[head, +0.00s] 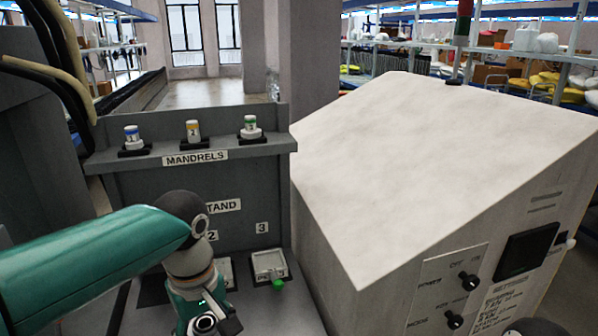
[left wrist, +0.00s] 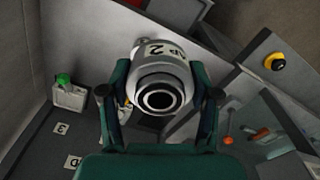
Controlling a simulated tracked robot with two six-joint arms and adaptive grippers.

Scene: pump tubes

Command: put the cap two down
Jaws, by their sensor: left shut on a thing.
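Cap two (left wrist: 160,85) is a white and grey round cap with a dark bore and part of a label ending in "P 2". It sits between the fingers of my left gripper (left wrist: 160,105), which is shut on it. In the head view my left arm reaches in from the left over the stand, and my left gripper (head: 210,322) shows at the bottom edge; the cap is not clear there. The stand's place 3 (head: 268,262) holds a pale square fixture with a green piece. Place 2 is partly hidden behind my arm. My right gripper is not in view.
A large pale machine (head: 440,160) with a control panel stands close on the right.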

